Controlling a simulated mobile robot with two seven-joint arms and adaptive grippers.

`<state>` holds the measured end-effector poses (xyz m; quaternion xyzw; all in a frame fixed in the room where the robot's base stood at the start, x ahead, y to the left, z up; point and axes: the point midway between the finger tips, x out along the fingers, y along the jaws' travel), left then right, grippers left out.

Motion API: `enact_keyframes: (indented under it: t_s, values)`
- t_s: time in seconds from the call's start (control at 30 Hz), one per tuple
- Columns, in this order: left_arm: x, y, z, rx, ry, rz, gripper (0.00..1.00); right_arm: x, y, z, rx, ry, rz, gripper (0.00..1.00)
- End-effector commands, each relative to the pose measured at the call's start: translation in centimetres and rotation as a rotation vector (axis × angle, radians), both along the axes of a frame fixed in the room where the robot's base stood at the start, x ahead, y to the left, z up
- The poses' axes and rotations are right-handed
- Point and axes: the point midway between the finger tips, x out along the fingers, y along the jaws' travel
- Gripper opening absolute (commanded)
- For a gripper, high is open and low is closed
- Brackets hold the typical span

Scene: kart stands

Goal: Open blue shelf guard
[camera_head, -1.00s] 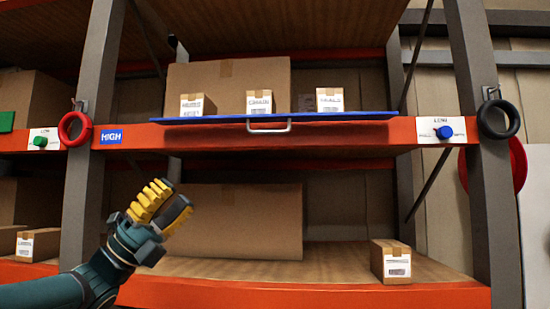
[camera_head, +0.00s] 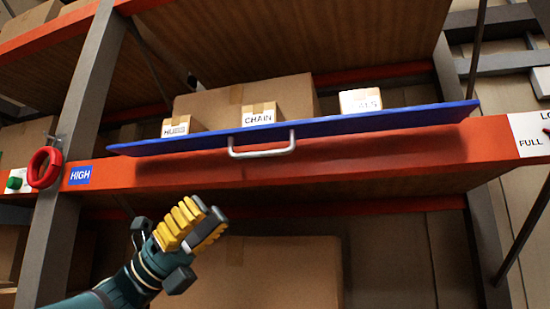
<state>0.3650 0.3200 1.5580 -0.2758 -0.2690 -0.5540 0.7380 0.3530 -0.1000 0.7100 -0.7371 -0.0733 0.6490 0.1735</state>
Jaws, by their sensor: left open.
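The blue shelf guard (camera_head: 380,121) is a long flat blue panel along the front edge of the upper orange shelf, seen nearly edge-on. A silver U-shaped handle (camera_head: 262,153) sticks out from its front middle. My left gripper (camera_head: 212,224), with yellow finger pads, is open and empty. It appears below and to the left of the handle, apart from it, in front of the orange beam's lower side. My right gripper is not in view.
Small boxes labelled HUBS (camera_head: 182,126), CHAIN (camera_head: 262,114) and one partly hidden label (camera_head: 360,101) stand behind the guard. A red ring (camera_head: 44,168) hangs on the left grey post (camera_head: 75,150). A large carton (camera_head: 280,270) sits below.

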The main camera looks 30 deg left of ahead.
Motion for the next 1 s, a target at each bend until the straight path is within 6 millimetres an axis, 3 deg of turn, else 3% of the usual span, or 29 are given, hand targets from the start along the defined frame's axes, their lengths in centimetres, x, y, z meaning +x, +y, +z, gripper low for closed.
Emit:
enact_keyframes:
  t_s: [0.6,1.0]
  values:
    - [2.6,-7.3,7.8,0.000,-0.001,-0.004,0.39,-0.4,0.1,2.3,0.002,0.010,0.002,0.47]
    - [3.1,-8.7,9.1,-0.001,0.000,-0.002,0.39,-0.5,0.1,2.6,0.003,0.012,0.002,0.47]
